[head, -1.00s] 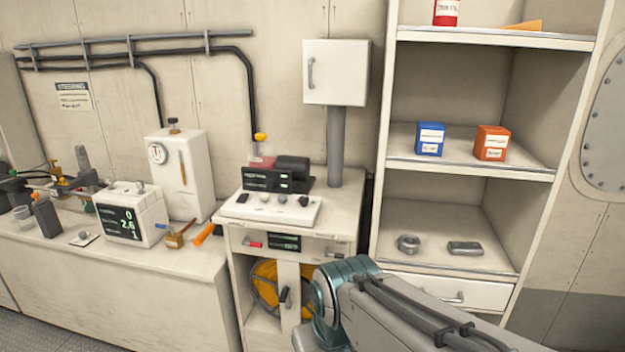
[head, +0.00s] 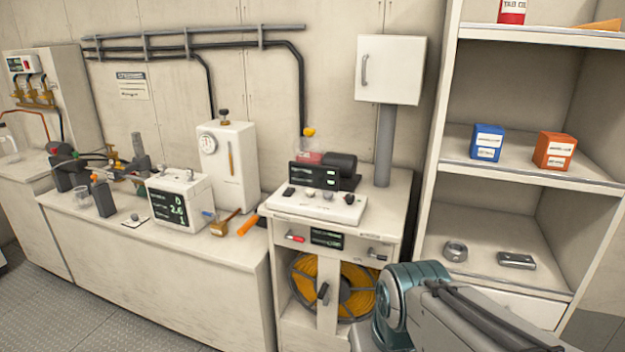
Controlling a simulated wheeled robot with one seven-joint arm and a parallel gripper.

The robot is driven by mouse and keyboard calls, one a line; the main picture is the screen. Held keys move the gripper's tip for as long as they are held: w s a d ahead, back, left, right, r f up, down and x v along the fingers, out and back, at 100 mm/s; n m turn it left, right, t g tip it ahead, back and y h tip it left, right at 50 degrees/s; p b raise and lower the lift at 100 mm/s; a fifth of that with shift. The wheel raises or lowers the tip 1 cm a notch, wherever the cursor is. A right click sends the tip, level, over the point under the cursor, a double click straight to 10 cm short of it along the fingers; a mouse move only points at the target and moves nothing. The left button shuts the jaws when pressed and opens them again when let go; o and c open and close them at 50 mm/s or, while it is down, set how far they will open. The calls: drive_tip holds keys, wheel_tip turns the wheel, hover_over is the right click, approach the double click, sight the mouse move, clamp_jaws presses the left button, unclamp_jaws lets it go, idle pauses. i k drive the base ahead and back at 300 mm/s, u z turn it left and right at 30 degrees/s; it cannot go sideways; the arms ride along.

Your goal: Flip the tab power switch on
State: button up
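A control station (head: 385,218) stands right of the long counter. On its top is a white panel (head: 310,207) with several small dark and pale knobs or switches. Its front has a red tab-like control (head: 295,237) at the left, a small dark display (head: 327,239) in the middle and a dark control (head: 377,254) at the right. I cannot tell which of these is the tab power switch, or its position. My arm shows at the lower right, in front of the station's lower right side. My gripper is out of view.
The counter (head: 160,258) holds a white meter box (head: 182,200), a tall white gauge unit (head: 228,165) and loose tools. An open shelf unit (head: 440,150) stands right. A wall box (head: 390,70) hangs above the station. Floor (head: 100,312) is clear at lower left.

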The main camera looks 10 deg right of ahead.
sight(288, 191)
drive_tip(key=u, duration=0.1)
drive_tip(key=i, duration=0.95)
drive_tip(key=z, duration=0.35)
